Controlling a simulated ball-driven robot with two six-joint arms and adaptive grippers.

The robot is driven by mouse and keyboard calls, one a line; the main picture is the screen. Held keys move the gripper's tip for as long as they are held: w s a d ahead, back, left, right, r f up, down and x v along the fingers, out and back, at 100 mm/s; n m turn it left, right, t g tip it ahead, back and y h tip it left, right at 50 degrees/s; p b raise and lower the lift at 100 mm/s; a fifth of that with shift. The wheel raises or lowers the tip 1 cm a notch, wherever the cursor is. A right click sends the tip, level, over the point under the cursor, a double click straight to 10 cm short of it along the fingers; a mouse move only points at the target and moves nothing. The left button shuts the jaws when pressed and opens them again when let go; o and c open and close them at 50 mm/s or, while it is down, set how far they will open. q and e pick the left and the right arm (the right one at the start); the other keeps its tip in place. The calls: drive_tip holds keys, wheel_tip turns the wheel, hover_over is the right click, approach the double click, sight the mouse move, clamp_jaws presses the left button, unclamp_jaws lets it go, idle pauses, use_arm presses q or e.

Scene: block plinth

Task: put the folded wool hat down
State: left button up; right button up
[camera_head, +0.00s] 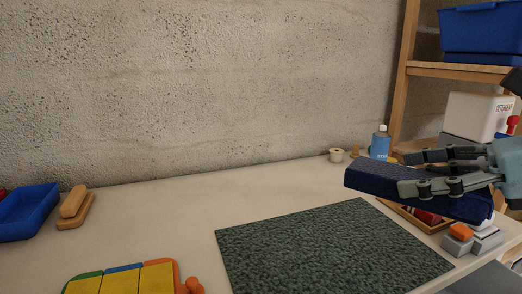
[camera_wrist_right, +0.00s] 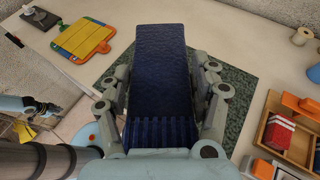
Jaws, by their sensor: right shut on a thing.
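The folded wool hat (camera_head: 375,181) is a dark navy slab with a ribbed band, which shows in the right wrist view (camera_wrist_right: 160,60). My right gripper (camera_head: 408,172) is shut on it, one finger along each side. The hat is held roughly level above the table's right part, over the right edge of the dark green mat (camera_head: 320,250). In the right wrist view the mat lies below and behind the hat, partly hidden by it. What looks like my left gripper (camera_wrist_right: 40,110) is at the left of that view, small, its fingers unclear.
A wooden tray (camera_wrist_right: 270,115) with a red striped item stands right of the mat. Grey blocks with an orange one (camera_head: 461,231) lie near it. A blue bottle (camera_head: 380,145) stands at the back. A yellow board (camera_head: 120,283) and blue bin (camera_head: 28,212) are left. The mat looks clear.

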drive_tip(key=shift+s+a, duration=0.25)
drive_tip(key=shift+s, duration=0.1)
drive_tip(key=shift+w, duration=0.1)
idle(0.4)
